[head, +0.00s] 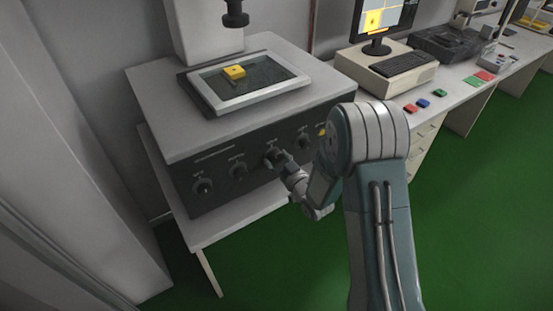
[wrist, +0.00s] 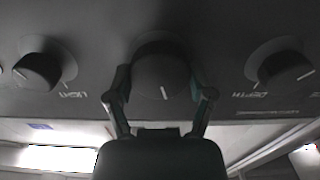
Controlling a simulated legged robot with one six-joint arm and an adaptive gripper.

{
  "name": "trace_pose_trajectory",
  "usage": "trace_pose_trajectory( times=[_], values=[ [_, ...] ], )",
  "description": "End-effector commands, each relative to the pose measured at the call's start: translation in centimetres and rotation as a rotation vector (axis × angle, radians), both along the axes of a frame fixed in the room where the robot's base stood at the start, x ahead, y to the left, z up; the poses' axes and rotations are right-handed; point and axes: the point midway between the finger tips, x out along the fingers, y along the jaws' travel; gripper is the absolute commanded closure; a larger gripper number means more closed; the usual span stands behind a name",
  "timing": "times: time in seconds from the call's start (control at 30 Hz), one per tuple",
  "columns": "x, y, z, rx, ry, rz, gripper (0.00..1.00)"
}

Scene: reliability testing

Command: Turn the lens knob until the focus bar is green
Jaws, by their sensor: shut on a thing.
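A dark round knob (head: 272,154) sits mid-row on the machine's front panel, and fills the middle of the wrist view (wrist: 160,72). My gripper (head: 281,160) is at this knob, its two fingers closed on either side of it, also in the wrist view (wrist: 160,84). A pale mark on the knob points down in the wrist view. The label of the held knob cannot be read. The monitor (head: 383,20) shows a yellow picture; its top is cut off, and I cannot make out a green focus bar.
Side knobs (wrist: 38,70) and (wrist: 284,68) flank the held one, with inverted labels LIGHT and DEPTH. A yellow block (head: 234,72) lies on the machine's stage under a lens tube (head: 236,14). Small coloured blocks (head: 423,103) lie on the bench at right.

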Motion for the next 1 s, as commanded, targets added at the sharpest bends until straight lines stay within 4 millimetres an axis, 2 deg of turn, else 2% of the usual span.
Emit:
trace_pose_trajectory(
  times=[0.37, 0.4, 0.43, 0.47, 0.87, 1.0],
  values=[
    [0.08, 0.04, 0.1, 0.031, 0.017, 0.001, 0.78],
    [0.08, 0.04, 0.1, 0.031, 0.017, 0.001, 0.17],
    [0.09, 0.03, 0.1, 0.031, 0.017, 0.001, 0.03],
    [0.07, 0.03, 0.1, 0.031, 0.017, 0.001, 0.0],
    [0.0, -0.05, 0.06, 0.03, 0.018, 0.0, 0.0],
    [-0.82, -0.66, 0.05, 0.03, 0.019, -0.001, 0.0]
  ],
)
